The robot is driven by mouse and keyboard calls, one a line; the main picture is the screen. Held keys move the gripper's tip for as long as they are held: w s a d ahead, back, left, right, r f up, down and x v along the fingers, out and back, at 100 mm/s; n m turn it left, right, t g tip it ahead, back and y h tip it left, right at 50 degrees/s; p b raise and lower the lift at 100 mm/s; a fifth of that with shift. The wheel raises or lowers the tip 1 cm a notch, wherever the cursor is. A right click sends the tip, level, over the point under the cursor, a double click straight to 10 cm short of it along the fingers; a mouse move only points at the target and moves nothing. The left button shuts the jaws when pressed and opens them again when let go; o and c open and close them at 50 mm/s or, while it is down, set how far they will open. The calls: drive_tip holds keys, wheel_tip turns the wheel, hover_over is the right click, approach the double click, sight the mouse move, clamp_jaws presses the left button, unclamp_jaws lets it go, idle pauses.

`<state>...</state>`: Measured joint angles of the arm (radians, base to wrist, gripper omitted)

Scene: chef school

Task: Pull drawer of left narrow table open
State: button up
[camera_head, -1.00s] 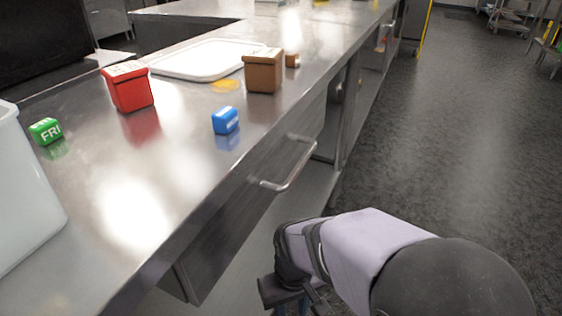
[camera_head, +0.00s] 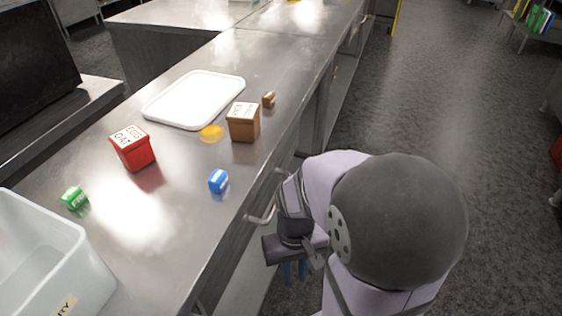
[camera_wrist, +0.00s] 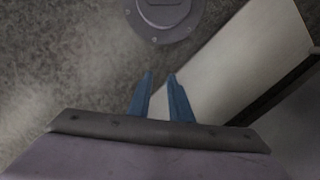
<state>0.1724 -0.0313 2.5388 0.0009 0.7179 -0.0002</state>
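The steel table (camera_head: 120,240) runs from the lower left to the upper right in the head view. Its drawer has a bar handle (camera_head: 262,217) on the right-hand front side, partly hidden behind my arm. My gripper (camera_head: 295,272) hangs below and right of the handle, pointing down, apart from it. In the wrist view its two blue fingers (camera_wrist: 160,88) are spread with a gap between them and nothing held.
On the table are a white tray (camera_head: 160,112), a red box (camera_head: 131,150), a brown box (camera_head: 243,124), a blue block (camera_head: 218,181), a green block (camera_head: 73,197) and a white bin (camera_head: 60,250). The floor (camera_head: 480,130) to the right is free.

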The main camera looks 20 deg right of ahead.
drive_tip(key=w+d+r+m+p, duration=0.1)
drive_tip(key=w+d+r+p, duration=0.1)
drive_tip(key=r+p, duration=0.65)
drive_tip(key=w+d+r+m+p, duration=0.1)
drive_tip(key=w+r+p, duration=0.1)
drive_tip(key=r+p, duration=0.65)
drive_tip(key=w+r+m+t+y, duration=0.1)
drive_tip(key=w+r+m, duration=0.3)
drive_tip(key=w, duration=0.4)
drive_tip(key=shift+w+d+r+m+t+p, duration=0.2)
drive_tip(key=shift+w+d+m+t+p, duration=0.15)
drive_tip(key=shift+m+t, duration=0.35)
drive_tip(key=shift+f, duration=0.1)
drive_tip(key=shift+w+a+f, duration=0.15)
drive_tip(key=shift+f, duration=1)
drive_tip(key=shift+w+a+f, duration=0.1)
drive_tip(key=shift+f, duration=1.1)
drive_tip(key=shift+w+a+f, duration=0.15)
drive_tip(key=shift+f, duration=1)
clamp_jaws()
